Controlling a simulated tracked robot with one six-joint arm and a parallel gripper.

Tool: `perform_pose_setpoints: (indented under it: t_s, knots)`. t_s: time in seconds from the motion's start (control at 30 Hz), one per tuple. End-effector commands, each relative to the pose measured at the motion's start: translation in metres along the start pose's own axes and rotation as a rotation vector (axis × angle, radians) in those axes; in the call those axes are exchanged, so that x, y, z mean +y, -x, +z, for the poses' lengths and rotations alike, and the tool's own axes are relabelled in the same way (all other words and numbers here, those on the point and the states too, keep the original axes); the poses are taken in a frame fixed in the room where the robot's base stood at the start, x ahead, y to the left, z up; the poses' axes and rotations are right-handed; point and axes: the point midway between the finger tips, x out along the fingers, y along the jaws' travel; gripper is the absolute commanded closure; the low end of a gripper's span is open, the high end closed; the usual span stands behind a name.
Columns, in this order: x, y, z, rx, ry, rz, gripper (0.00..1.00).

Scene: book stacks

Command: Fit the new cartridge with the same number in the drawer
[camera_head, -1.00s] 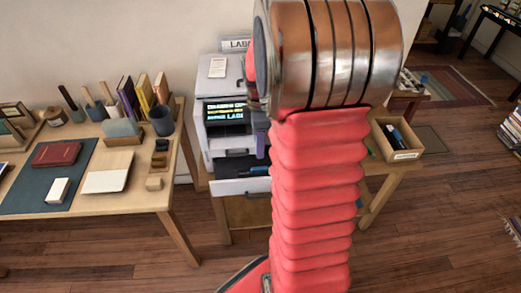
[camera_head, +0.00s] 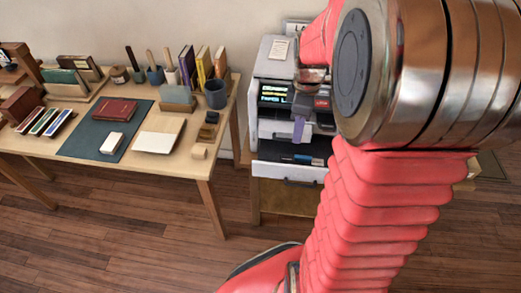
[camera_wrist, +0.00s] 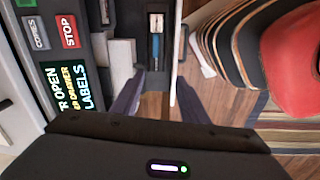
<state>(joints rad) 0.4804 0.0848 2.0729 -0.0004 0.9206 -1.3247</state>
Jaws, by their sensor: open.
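The label machine (camera_head: 270,68) stands against the wall with its lit screen (camera_head: 273,93). Its pale drawer (camera_head: 285,172) is pulled out. A slim blue-and-dark piece, seemingly a cartridge (camera_head: 298,158), lies in the drawer; it also shows in the wrist view (camera_wrist: 155,48). I cannot read a number on it. My gripper (camera_wrist: 160,88) is open and empty, its fingers spread on either side of the drawer's line in the wrist view. In the head view, a purple-grey finger (camera_head: 299,129) hangs in front of the machine, above the drawer; the other is hidden.
A desk at left holds a dark mat (camera_head: 83,141), a red book (camera_head: 115,110), a grey cup (camera_head: 215,93) and a rack of slim colored pieces (camera_head: 45,121). The wrist view shows STOP (camera_wrist: 68,32) and COPIES buttons. Wooden floor is clear in front.

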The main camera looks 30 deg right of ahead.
Motion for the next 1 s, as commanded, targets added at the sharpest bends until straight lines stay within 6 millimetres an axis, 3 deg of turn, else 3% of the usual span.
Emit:
perform_pose_setpoints:
  t_s: [0.2,0.5,1.0]
  knots:
    - [-0.037,0.040,-0.031,0.040,-0.148,0.076,0.60]
    - [-0.093,0.081,-0.059,0.127,-0.361,0.148,0.60]
    - [-0.188,0.120,-0.078,0.341,-0.711,0.180,0.60]
